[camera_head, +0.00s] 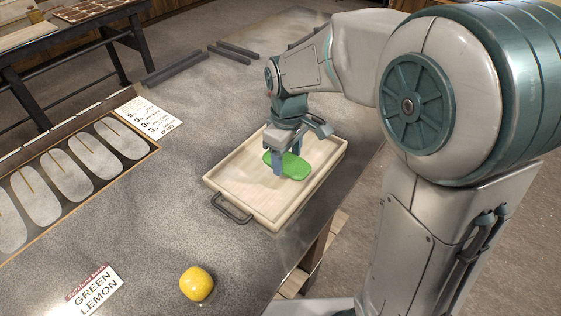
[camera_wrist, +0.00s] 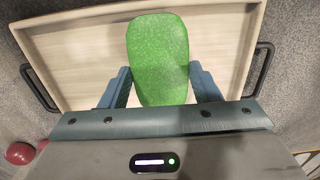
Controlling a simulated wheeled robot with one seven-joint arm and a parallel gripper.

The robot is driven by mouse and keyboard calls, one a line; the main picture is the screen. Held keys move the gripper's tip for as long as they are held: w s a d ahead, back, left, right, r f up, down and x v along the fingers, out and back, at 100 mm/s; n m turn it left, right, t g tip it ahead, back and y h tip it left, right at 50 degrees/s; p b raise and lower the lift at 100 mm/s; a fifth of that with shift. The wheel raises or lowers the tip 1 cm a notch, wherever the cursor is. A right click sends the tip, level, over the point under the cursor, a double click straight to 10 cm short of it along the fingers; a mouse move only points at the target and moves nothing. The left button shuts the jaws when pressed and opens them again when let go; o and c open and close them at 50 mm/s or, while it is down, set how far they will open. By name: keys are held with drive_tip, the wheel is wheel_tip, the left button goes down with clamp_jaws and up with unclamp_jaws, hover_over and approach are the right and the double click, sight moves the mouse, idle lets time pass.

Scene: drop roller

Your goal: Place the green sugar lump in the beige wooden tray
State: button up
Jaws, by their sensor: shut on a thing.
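The green sugar lump (camera_head: 294,168) is a flat, rounded oblong slab. My gripper (camera_head: 279,166) is shut on it, with one finger on each side, as the wrist view also shows for the lump (camera_wrist: 158,60). The beige wooden tray (camera_head: 240,187) lies on the grey table, and its dark side handles show in both views. The lump is over the tray's inside, low near its floor. I cannot tell whether it touches the floor. The tray (camera_wrist: 60,55) fills most of the wrist view behind the lump.
A mould with several oval hollows (camera_head: 68,168) is at the left, beside a printed sheet (camera_head: 148,118). Dark bars (camera_head: 176,69) lie at the back. The table's right edge is close to the tray.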

drive_tip(key=shift+w+a+f, duration=0.65)
drive_tip(key=shift+w+f, duration=0.05)
drive_tip(key=shift+f+p, duration=0.35)
drive_tip(key=shift+f, duration=1.55)
drive_tip(key=shift+f, duration=0.15)
drive_tip(key=o, duration=1)
